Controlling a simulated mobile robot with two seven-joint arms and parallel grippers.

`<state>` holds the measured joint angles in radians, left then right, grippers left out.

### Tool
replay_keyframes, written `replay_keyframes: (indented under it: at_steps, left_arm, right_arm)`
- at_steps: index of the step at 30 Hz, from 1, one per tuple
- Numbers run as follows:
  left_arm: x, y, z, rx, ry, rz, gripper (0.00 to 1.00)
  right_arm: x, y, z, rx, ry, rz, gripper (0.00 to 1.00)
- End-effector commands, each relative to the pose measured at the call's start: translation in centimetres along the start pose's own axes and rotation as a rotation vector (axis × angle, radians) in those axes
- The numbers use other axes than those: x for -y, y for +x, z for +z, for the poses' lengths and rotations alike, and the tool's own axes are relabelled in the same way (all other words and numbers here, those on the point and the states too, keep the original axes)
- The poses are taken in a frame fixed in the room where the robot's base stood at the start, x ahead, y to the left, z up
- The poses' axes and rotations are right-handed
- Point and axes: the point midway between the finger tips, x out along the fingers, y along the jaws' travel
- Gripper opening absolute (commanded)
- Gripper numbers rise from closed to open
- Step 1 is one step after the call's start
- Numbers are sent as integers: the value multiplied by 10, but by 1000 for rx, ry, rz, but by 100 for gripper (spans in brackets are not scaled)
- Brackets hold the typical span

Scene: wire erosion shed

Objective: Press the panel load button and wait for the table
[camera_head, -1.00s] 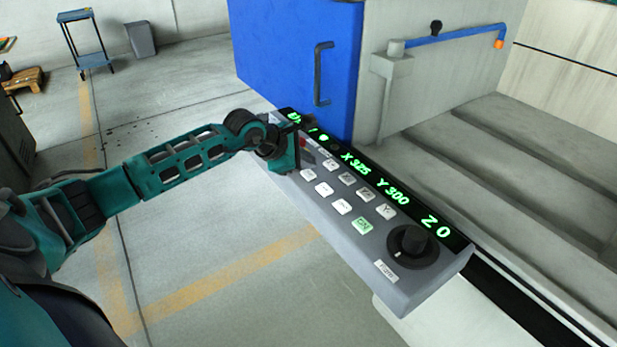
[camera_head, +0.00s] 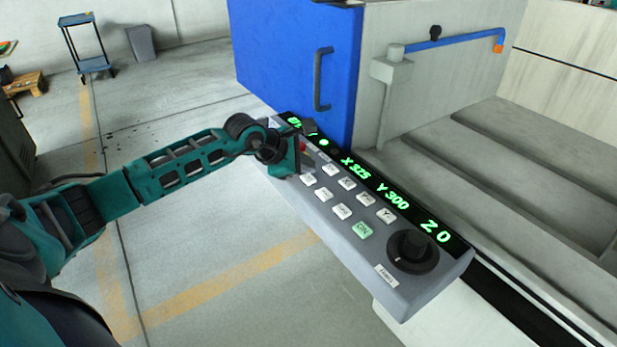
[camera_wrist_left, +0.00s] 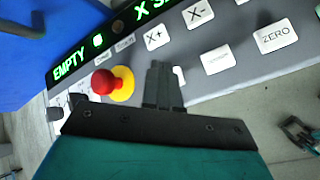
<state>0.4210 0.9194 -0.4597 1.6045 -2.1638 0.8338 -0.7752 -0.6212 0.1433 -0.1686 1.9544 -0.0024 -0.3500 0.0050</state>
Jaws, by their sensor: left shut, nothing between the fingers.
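The grey control panel (camera_head: 330,215) has a green-lit display (camera_head: 385,190), white keys and a dark knob (camera_head: 412,250). In the left wrist view the display reads EMPTY (camera_wrist_left: 68,64) beside a green dot. There a red mushroom button on a yellow base (camera_wrist_left: 103,82) is left of my fingers, near small light keys whose labels I cannot read. My left gripper (camera_head: 309,128) is shut and empty over the panel's far-left end; its fingers also show in the left wrist view (camera_wrist_left: 160,72), below the X+ key (camera_wrist_left: 154,38). I cannot tell whether they touch the panel.
A blue door with a dark handle (camera_head: 320,80) stands just behind the panel. The machine's stepped grey bed (camera_head: 480,140) and a blue pipe (camera_head: 450,38) are at the right. The floor left of the panel is open, with a cart (camera_head: 84,45) and bin (camera_head: 140,42) far back.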

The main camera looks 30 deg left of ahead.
Motion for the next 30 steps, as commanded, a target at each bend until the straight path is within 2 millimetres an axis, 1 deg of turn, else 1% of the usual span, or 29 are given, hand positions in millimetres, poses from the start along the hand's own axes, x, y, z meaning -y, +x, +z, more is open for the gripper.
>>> replay_keyframes:
  at_steps: [23, 30]
  left_arm:
    - [0, 0, 0, 0, 0, 0, 0]
    - [3, 5, -3, 0, 0, 0, 0]
  right_arm:
    - [-1, 0, 1, 2, 0, 2, 43]
    - [-1, 4, 7, 2, -1, 1, 43]
